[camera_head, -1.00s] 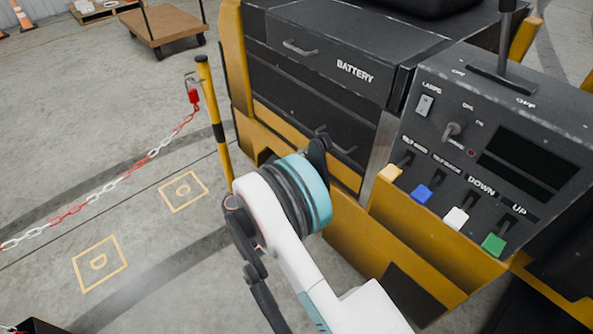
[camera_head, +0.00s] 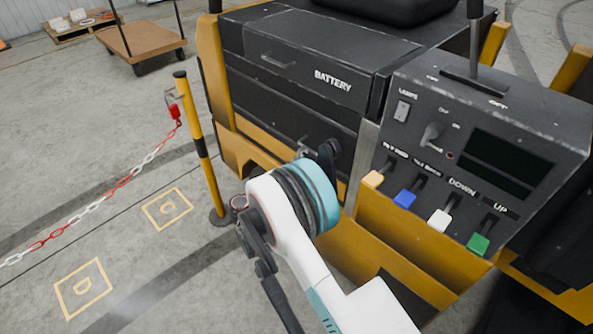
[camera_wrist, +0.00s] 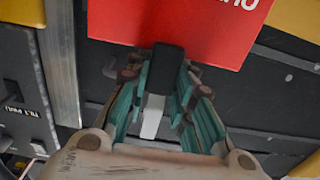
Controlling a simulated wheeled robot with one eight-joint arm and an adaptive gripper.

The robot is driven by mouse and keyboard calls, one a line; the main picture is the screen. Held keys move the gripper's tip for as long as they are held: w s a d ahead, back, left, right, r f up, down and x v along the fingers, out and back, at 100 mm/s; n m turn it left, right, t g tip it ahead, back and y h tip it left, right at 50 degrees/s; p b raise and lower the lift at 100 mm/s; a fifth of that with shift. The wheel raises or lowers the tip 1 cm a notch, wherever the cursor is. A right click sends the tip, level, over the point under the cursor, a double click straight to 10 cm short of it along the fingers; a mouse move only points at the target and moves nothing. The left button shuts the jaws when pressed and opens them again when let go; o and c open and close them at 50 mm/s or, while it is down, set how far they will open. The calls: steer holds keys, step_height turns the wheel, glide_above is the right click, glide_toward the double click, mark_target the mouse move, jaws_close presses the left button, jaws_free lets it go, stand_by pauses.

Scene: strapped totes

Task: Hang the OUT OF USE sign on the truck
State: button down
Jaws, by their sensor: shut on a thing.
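A red sign (camera_wrist: 180,25) with partly visible white letters fills the top of the wrist view, cut off by the frame edge. My gripper (camera_wrist: 163,75) is shut at the sign's edge, with a dark block (camera_wrist: 165,65) between its fingers. The sign is in front of the truck's black panel; I cannot tell whether it touches. In the head view the black and yellow truck (camera_head: 290,62) stands ahead, with a BATTERY panel and handles. My wrist is close to its lower black panel and hides the sign and most of the gripper there.
A control panel (camera_head: 470,140) with colored levers is right of my arm. A yellow-black post (camera_head: 197,140) with a red-white chain (camera_head: 120,185) stands left of the truck. A flat cart (camera_head: 140,40) is behind. The floor at left is mostly clear.

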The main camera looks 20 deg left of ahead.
steer(key=shift+x, duration=2.75)
steer(key=shift+f, duration=1.45)
